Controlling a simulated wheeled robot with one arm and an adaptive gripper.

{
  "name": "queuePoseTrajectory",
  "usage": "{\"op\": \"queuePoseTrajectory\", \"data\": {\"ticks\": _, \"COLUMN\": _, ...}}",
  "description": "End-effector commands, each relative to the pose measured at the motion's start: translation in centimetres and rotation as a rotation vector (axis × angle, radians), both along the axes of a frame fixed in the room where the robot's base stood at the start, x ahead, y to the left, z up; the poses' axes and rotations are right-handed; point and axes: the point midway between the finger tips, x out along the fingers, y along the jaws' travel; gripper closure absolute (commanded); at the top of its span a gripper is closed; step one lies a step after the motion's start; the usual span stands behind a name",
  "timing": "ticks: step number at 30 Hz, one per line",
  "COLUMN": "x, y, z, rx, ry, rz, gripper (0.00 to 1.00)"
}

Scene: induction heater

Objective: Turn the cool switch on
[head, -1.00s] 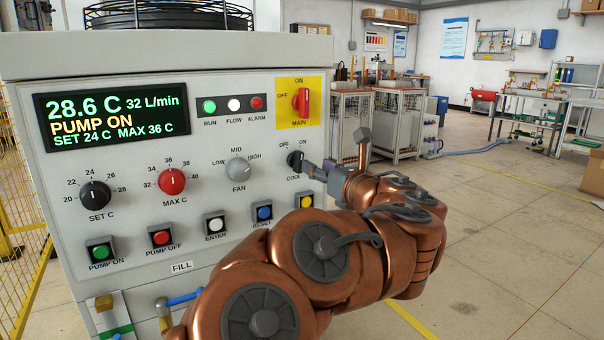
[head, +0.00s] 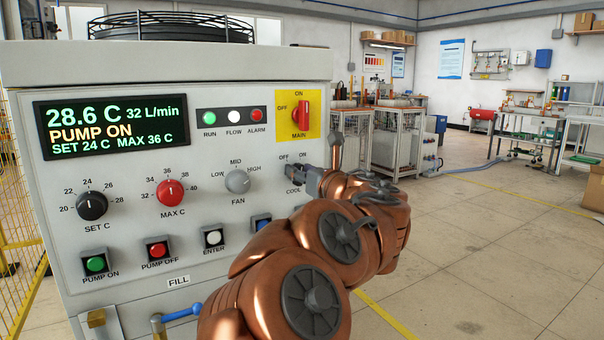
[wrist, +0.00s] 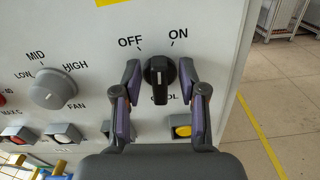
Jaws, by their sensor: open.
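The black COOL switch (wrist: 159,72) is a rotary knob on the grey panel, below the OFF and ON labels in the wrist view. Its grip bar stands about upright between the two labels; I cannot tell for sure which one it points to. My gripper (wrist: 160,82) is open, with one finger on each side of the knob. I cannot tell whether either finger touches it. In the head view my gripper (head: 311,178) is at the panel under the OFF and ON labels and hides the knob.
The FAN knob (head: 237,181) is left of the COOL switch, and the red MAIN switch (head: 300,114) is above it. The display (head: 117,124) reads PUMP ON. Open floor lies right of the cabinet.

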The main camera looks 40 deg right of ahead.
Motion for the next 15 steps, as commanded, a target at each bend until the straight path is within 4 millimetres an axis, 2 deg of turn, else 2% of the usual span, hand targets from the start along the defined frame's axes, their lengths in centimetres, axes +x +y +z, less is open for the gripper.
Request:
{"op": "queuePoseTrajectory", "data": {"ticks": 4, "x": -0.02, "y": 0.01, "z": 0.02, "rx": 0.000, "ry": 0.000, "rz": 0.000, "gripper": 0.58}}
{"op": "queuePoseTrajectory", "data": {"ticks": 15, "x": -0.02, "y": 0.01, "z": 0.02, "rx": 0.000, "ry": 0.000, "rz": 0.000, "gripper": 0.97}}
